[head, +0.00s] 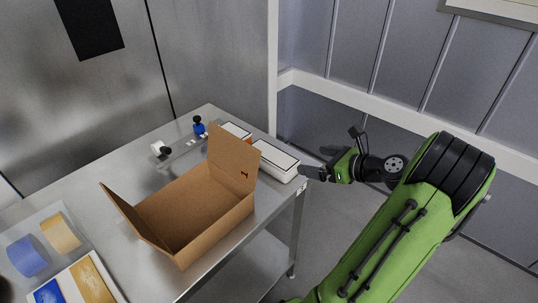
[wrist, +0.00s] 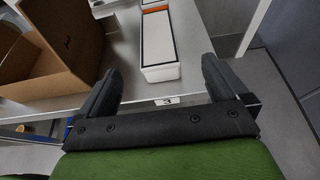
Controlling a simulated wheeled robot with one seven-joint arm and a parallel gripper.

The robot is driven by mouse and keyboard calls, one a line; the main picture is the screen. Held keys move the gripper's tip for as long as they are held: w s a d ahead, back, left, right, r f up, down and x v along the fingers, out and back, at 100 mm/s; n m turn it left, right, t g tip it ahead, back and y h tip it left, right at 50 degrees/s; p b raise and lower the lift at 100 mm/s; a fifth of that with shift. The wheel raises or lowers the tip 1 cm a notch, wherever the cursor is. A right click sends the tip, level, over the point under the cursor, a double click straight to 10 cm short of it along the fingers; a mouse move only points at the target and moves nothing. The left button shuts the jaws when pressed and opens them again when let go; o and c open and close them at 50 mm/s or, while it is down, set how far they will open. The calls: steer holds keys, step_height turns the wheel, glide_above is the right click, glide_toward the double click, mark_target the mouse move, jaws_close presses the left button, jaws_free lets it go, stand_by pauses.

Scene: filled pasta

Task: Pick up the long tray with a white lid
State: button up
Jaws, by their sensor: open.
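The long tray with a white lid (head: 277,160) lies near the table's right edge, just right of the cardboard box, its long side running away from me in the wrist view (wrist: 159,45). My gripper (head: 308,172) is at the near end of the tray, by the table edge. In the wrist view my gripper (wrist: 161,82) is open and empty, with one finger on each side of the line of the tray. The tray's near end lies just ahead of the fingers. I cannot tell the exact height gap.
An open, empty cardboard box (head: 198,212) stands left of the tray, one flap raised beside it. Another white-lidded tray (head: 236,131) lies behind. A blue-and-black item (head: 199,126) stands at the back of the metal table (head: 150,146). Packs lie at the front left.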

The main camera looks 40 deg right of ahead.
mark_target(272, 153)
steer(key=b+x, duration=0.2)
steer(key=x, duration=0.5)
steer(key=b+x, duration=0.3)
steer(key=x, duration=0.5)
steer(key=shift+s+a+f, duration=0.15)
steer(key=shift+a, duration=0.1)
steer(key=shift+s, duration=0.1)
steer(key=shift+c, duration=0.3)
steer(key=c, duration=1)
steer(key=shift+c, duration=0.2)
